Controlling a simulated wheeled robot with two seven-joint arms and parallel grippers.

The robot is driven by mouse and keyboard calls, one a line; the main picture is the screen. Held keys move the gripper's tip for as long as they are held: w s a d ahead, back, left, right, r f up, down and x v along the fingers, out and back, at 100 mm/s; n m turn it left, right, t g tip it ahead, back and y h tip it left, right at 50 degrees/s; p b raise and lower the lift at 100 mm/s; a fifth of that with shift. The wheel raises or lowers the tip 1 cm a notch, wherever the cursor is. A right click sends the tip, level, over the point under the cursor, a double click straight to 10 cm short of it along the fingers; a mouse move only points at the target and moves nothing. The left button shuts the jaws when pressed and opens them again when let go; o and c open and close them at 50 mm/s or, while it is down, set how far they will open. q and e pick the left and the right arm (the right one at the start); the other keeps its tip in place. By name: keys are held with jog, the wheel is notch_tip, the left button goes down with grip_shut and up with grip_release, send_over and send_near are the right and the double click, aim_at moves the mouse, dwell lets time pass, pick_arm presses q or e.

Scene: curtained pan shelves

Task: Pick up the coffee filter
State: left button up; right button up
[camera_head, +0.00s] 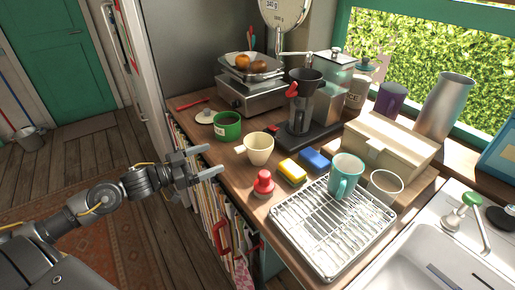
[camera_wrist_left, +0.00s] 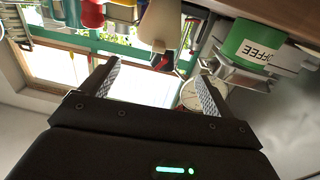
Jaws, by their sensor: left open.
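The coffee filter looks to be the cream, cone-shaped cup (camera_head: 259,148) with a handle, standing on the wooden counter (camera_head: 229,165). It also shows as a cream cone (camera_wrist_left: 160,25) at the top middle of the left wrist view. My left gripper (camera_head: 213,160) is open and empty at the counter's left edge, to the left of the cream cup and apart from it. In the left wrist view its two fingers (camera_wrist_left: 157,78) are spread wide, with the cone beyond them. My right gripper is not in view.
A green coffee tin (camera_head: 228,126) stands behind and left of the cup. A red-knobbed tamper (camera_head: 263,182), yellow sponge (camera_head: 292,171) and blue sponge (camera_head: 314,160) sit close to its front and right. A dish rack (camera_head: 325,235) with a teal mug (camera_head: 345,175) lies further right.

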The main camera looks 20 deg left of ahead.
aim_at(235, 150)
pick_arm(q)
jog(key=p+x, duration=0.1)
jog(key=x, duration=0.3)
jog(key=shift+w+d, duration=0.2)
jog(key=shift+w, duration=0.15)
jog(key=shift+w+d, duration=0.25)
jog(key=shift+w, duration=0.1)
jog(key=shift+w+d, duration=0.1)
jog(key=shift+d, duration=0.05)
jog(key=p+x, duration=0.1)
jog(key=x, duration=0.1)
jog(key=p+x, duration=0.1)
jog(key=x, duration=0.2)
jog(key=shift+f, duration=0.25)
jog(key=c, duration=1.8)
grip_shut()
